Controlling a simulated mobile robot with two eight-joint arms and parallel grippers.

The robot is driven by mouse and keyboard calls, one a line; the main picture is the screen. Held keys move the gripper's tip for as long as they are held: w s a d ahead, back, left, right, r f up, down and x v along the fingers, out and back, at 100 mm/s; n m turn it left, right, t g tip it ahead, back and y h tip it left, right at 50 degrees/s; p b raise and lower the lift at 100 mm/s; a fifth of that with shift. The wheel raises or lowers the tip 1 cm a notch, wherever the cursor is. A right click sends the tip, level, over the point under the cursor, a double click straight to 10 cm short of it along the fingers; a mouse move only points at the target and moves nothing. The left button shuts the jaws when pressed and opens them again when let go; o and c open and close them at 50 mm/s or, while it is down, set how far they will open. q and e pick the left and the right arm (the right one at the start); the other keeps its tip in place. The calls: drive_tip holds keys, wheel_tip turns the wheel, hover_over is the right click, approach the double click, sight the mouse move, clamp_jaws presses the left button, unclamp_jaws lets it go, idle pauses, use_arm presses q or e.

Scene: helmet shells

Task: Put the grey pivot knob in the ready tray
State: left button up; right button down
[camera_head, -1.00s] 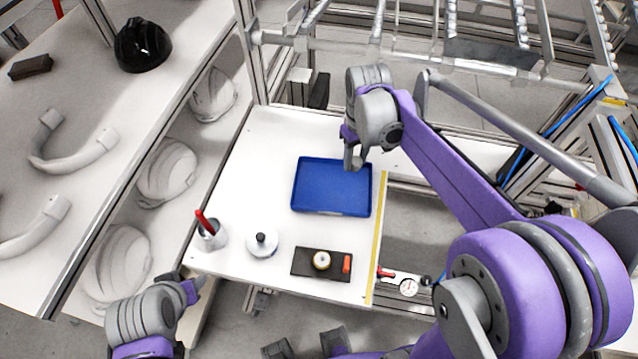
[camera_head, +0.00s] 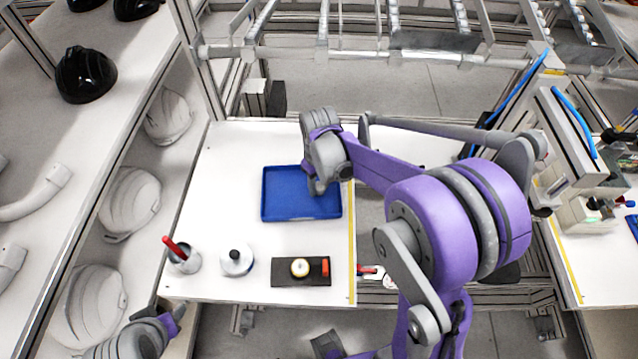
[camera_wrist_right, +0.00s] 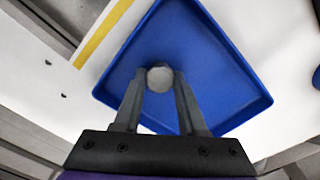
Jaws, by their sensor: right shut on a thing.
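The grey pivot knob (camera_wrist_right: 160,78) is a small light-grey faceted piece in the right wrist view, held between the fingertips of my right gripper (camera_wrist_right: 159,84). My right gripper (camera_head: 318,188) is over the right part of the blue tray in the head view, where the knob cannot be made out. The blue tray (camera_head: 285,214), seemingly the ready tray, lies on the white table and looks empty; it also fills the middle of the right wrist view (camera_wrist_right: 215,75). How high the knob is above the tray floor I cannot tell. My left gripper (camera_head: 172,322) is at the lower left, its fingers unclear.
A cup with a red-handled tool (camera_head: 186,258), a white round pot with a black knob (camera_head: 236,261) and a black mat (camera_head: 288,275) with a round yellowish piece stand along the table's front. Helmet shells (camera_head: 130,203) fill the left shelf.

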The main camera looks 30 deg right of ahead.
sight(319, 185)
drive_tip(key=shift+f, duration=0.1)
drive_tip(key=shift+f, duration=0.15)
drive_tip(key=shift+c, duration=2.4)
unclamp_jaws()
drive_tip(key=shift+r, duration=0.2)
drive_tip(key=shift+r, duration=0.35)
wheel_tip(319, 185, up, 11)
drive_tip(key=p, duration=0.1)
drive_tip(key=s+a+f+m+t, duration=0.1)
drive_tip(key=s+a+f+t, duration=0.1)
drive_tip(key=s, duration=0.5)
drive_tip(key=s+a+f+m+t, duration=0.1)
drive_tip(key=s+a+f+t, duration=0.1)
drive_tip(key=s+a, duration=0.3)
drive_tip(key=s+t, duration=0.1)
drive_tip(key=s, duration=0.2)
drive_tip(key=shift+s, duration=0.3)
drive_tip(key=shift+f, duration=0.1)
